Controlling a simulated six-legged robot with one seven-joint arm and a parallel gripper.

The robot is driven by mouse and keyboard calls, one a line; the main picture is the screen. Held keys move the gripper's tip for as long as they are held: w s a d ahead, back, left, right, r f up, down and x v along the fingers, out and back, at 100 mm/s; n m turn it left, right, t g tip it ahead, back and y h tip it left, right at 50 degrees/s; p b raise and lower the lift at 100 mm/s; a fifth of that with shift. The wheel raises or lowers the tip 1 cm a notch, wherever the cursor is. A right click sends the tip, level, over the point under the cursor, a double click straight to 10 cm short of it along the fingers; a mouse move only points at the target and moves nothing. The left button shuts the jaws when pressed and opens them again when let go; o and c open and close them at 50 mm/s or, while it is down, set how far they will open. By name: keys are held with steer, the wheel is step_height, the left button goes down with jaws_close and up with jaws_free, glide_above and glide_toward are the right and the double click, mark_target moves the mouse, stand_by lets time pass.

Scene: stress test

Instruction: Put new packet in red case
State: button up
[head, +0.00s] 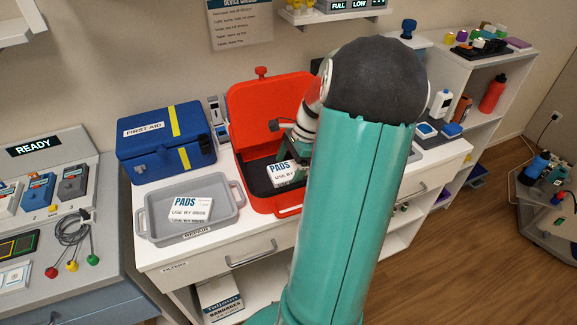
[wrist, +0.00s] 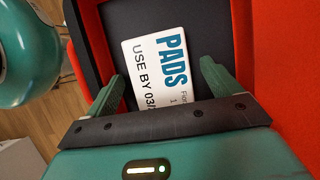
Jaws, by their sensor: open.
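The red case (head: 267,98) stands open on the white counter, its lid raised at the back and its inside dark. A white PADS packet (head: 283,173) lies in the case; it also shows in the wrist view (wrist: 160,60), with "USE BY 03/" readable and the rest cut off. My gripper (wrist: 162,76) is open, its green fingers on either side of the packet, apart from its edges as far as I can tell. In the head view my arm hides the case's right part. Another PADS packet (head: 190,209) lies in the grey tray (head: 150,226), with more print showing below it.
A blue first aid box (head: 165,150) stands behind the tray. At the left, a READY panel (head: 40,148) and a device with coloured leads (head: 75,240) fill a bench. Shelves with bottles, including a red one (head: 493,94), stand at the right.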

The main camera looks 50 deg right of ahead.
steer(key=v, duration=1.3)
steer(key=shift+d+r, duration=0.25)
steer(key=shift+r, duration=0.05)
steer(key=shift+a, duration=0.1)
steer(key=w+a+r+n+h, duration=0.1)
steer(key=w+a+r+n, duration=0.15)
steer(key=a, duration=0.45)
steer(key=w+a+r+n+h, duration=0.1)
steer(key=w+a+n, duration=0.1)
steer(key=a+n, duration=0.35)
steer(key=w+a+r+n+h, duration=0.1)
steer(key=w+a+n, duration=0.1)
steer(key=a, duration=0.6)
steer(key=s+a+n+t, duration=0.1)
steer(key=s+a+n, duration=0.2)
steer(key=a+n, duration=0.4)
steer(key=s+a+n+t, duration=0.2)
steer(key=a+n, duration=0.5)
steer(key=a, duration=0.5)
steer(key=shift+s+a+f+n+h, duration=0.3)
steer(key=shift+s+a+f, duration=0.1)
steer(key=shift+s, duration=0.35)
